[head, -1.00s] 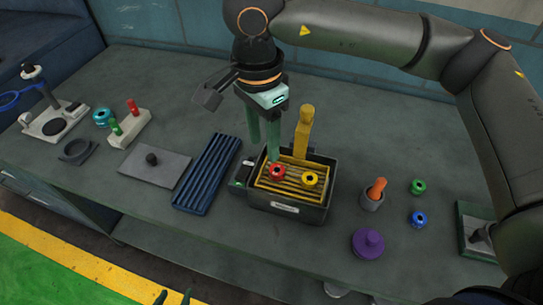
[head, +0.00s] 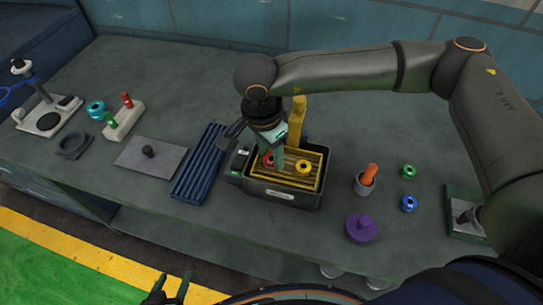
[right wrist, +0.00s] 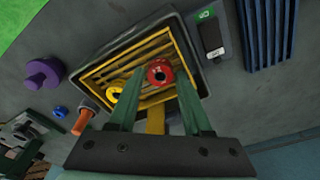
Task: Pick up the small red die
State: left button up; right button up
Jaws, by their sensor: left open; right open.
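The small red die (head: 267,159) is a round red piece with a dark centre hole. It lies on the yellow slatted insert (head: 287,181) of a dark box (head: 254,184). In the right wrist view, the red die (right wrist: 160,67) appears between my open right fingers (right wrist: 160,80). My right gripper (head: 271,157) points down over it, partly hiding it in the head view. Whether the fingers touch it, I cannot tell. A yellow die (head: 303,166) lies just to its right. My left gripper (head: 174,287) is open and empty at the bottom edge, away from the box.
A yellow upright post (head: 297,117) stands at the box's back. A blue ribbed tray (head: 200,165) lies left of the box. Right of it are a cup with an orange piece (head: 366,180), a purple knob (head: 361,228), a green die (head: 408,172) and a blue die (head: 409,204).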

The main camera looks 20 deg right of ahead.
jog(key=shift+f, duration=0.4)
grip_shut()
